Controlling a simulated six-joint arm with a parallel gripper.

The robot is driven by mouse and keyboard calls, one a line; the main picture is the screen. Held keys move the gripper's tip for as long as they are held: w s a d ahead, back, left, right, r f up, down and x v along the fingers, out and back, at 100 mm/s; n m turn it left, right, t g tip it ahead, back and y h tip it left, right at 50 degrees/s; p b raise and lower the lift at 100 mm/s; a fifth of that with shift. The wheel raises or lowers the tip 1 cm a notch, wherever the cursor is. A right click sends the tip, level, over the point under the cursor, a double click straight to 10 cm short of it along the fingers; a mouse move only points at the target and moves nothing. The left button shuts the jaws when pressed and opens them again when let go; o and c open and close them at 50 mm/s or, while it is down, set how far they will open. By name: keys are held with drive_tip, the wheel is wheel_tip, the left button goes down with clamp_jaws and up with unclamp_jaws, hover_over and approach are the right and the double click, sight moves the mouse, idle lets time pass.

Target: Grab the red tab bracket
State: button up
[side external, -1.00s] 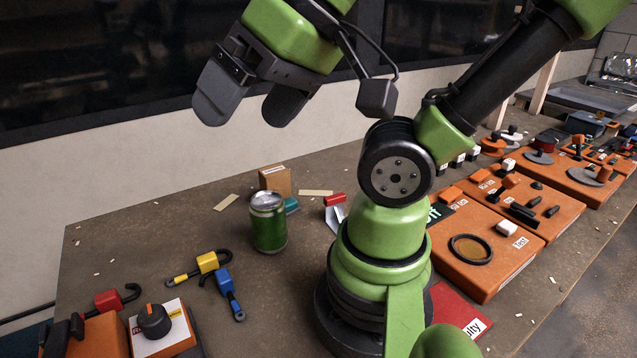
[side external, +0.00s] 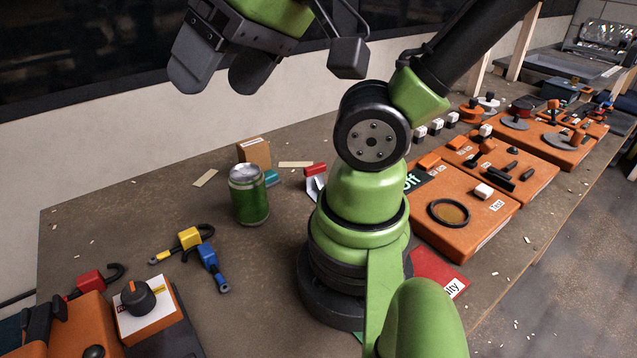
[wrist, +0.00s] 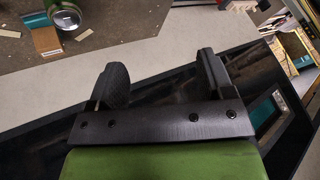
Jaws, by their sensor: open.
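The red tab bracket (side external: 315,170) lies on the table between the green can and my arm's base in the side view. It has a red block on top and a pale metal plate below, partly hidden by my base. I cannot make it out in the wrist view. My gripper (side external: 222,84) is open and empty, raised high to the upper left, well above the table and apart from the bracket. In the wrist view its two dark fingers (wrist: 160,72) are spread with nothing between them.
A green can (side external: 249,200), a cardboard box (side external: 255,151) and a teal block (side external: 271,177) stand near the bracket. Yellow (side external: 190,238) and blue (side external: 209,258) hooked parts lie at the front left. Orange panels (side external: 455,215) fill the right. A wall runs behind the table.

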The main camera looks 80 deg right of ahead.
drive_tip(key=c, duration=0.4)
drive_tip(key=w+d+f+m+g+h, duration=0.3)
drive_tip(key=w+d+f+m, duration=0.2)
drive_tip(key=d+m, duration=0.45)
drive_tip(key=m+g+y, duration=0.1)
drive_tip(key=m+g, duration=0.3)
drive_tip(key=m, duration=1)
hover_over(314, 166)
drive_tip(key=f, duration=1.5)
drive_tip(key=shift+w+f, duration=0.15)
drive_tip(key=shift+w, duration=0.15)
drive_tip(key=shift+m, duration=0.35)
drive_tip(key=f, duration=0.4)
drive_tip(key=shift+s, duration=0.25)
drive_tip(key=shift+s+f, duration=0.15)
drive_tip(key=shift+f, duration=3.05)
